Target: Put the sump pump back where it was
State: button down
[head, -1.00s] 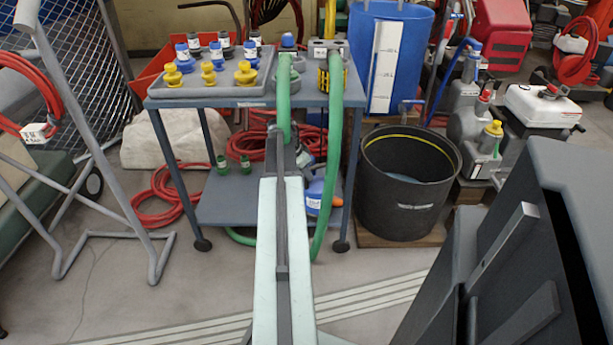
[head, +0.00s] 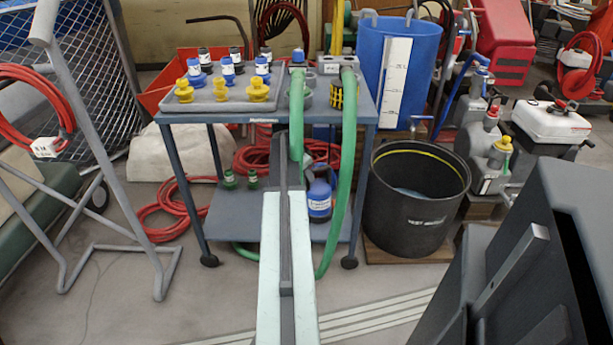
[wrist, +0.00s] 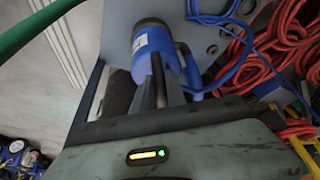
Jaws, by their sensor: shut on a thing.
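The sump pump (head: 319,199) is a blue cylinder with a white label. In the head view it appears upright at the cart's lower shelf (head: 235,212), right of my arm. In the wrist view the blue pump (wrist: 153,48) fills the space in front of the jaws, with its label on the left and a dark curved part on its right. My gripper (wrist: 162,84) is shut on the pump. Its jaws are hidden behind my arm in the head view. I cannot tell whether the pump's base touches the shelf.
A tray (head: 222,105) of yellow, blue and black-capped items stands on the cart top. A green hose (head: 347,150) hangs in front of the lower shelf. Small green bottles (head: 230,179) stand on that shelf. A black tub (head: 415,205) is close on the right, a grey frame (head: 92,150) left.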

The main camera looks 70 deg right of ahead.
jog(key=c, duration=1.3)
grip_release()
jog(key=shift+w, duration=0.15)
jog(key=shift+o, duration=0.2)
jog(key=shift+a, duration=0.1)
jog(key=w+a+r+p, duration=0.2)
jog(key=w+a, duration=0.5)
jog(key=a, duration=0.4)
jog(key=shift+r+p, duration=0.3)
jog(key=shift+p, duration=0.1)
